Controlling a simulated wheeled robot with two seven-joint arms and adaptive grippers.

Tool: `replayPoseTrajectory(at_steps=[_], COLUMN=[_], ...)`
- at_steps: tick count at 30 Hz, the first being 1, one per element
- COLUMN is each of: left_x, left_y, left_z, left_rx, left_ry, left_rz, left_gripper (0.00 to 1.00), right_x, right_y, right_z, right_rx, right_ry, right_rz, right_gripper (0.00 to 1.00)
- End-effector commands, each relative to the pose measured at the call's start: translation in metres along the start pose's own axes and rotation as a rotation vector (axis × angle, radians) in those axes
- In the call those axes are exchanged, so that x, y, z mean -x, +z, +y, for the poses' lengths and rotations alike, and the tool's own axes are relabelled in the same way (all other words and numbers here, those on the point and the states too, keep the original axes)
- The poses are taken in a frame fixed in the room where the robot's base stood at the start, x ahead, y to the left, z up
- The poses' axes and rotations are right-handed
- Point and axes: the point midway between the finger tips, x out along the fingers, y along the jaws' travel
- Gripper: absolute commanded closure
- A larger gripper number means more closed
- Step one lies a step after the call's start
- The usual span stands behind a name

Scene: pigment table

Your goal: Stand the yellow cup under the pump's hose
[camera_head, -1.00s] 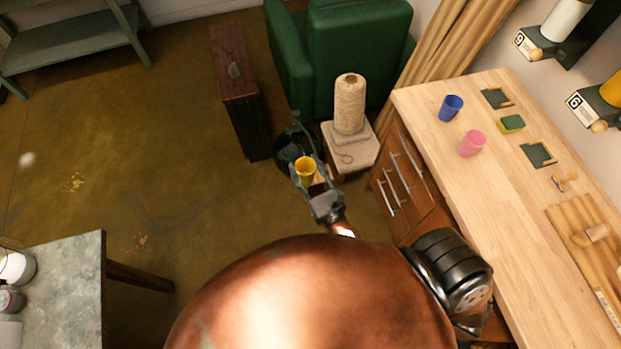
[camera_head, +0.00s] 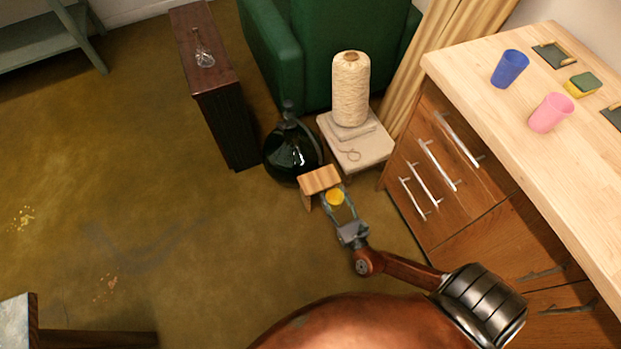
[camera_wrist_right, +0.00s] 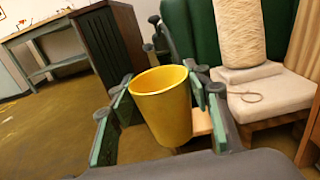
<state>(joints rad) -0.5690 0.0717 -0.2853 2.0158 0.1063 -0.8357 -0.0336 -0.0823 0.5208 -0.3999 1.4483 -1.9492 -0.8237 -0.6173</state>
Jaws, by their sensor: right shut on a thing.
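The yellow cup (camera_head: 335,197) is held between the fingers of my right gripper (camera_head: 341,207), with its open mouth up in the right wrist view (camera_wrist_right: 163,105). A dark glass bottle (camera_head: 290,152) stands on the floor beyond it, with a pump head (camera_head: 288,106) on its neck. A thin hose seems to run down its right side; its end is hard to make out. A small wooden stand (camera_head: 320,180) is in front of the bottle, just beyond the cup. In the head view, the cup is at the stand's near side, apart from the bottle. My left gripper is out of view.
A pale low stand (camera_head: 357,150) with a twine spool (camera_head: 350,88) is right of the bottle. A dark cabinet (camera_head: 213,85) is left, a green armchair (camera_head: 325,45) behind. The wooden counter (camera_head: 480,75) with drawers is right. Open floor lies left.

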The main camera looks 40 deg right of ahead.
Motion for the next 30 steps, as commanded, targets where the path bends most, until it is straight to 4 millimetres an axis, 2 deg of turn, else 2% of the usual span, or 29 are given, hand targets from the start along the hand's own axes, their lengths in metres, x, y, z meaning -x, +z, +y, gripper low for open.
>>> replayPoseTrajectory(at_steps=[1, 3, 6, 9, 14, 17, 22, 30], left_x=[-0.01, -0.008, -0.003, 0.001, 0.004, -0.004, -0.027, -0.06], left_y=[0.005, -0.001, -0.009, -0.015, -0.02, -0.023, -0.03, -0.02], left_z=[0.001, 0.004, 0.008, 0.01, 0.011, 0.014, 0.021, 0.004], left_rx=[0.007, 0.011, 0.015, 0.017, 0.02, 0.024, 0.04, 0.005], left_ry=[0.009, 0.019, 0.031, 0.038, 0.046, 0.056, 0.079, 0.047], left_rz=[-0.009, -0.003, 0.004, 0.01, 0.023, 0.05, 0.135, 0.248], left_gripper=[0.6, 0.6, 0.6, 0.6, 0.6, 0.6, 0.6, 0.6], right_x=[-0.001, -0.005, -0.009, -0.011, -0.018, -0.033, -0.075, -0.144], right_y=[-0.039, -0.064, -0.091, -0.108, -0.117, -0.117, -0.119, -0.12], right_z=[-0.007, -0.015, -0.023, -0.029, -0.033, -0.033, -0.033, -0.033], right_rx=[0.008, 0.008, 0.006, 0.004, 0.0, -0.001, -0.001, 0.0], right_ry=[-0.001, -0.002, -0.001, 0.0, 0.002, 0.003, 0.002, 0.003], right_rz=[0.014, 0.012, 0.01, 0.006, 0.0, -0.001, 0.0, 0.0], right_gripper=[0.81, 0.81, 0.81, 0.81, 0.81, 0.81, 0.81, 0.81])
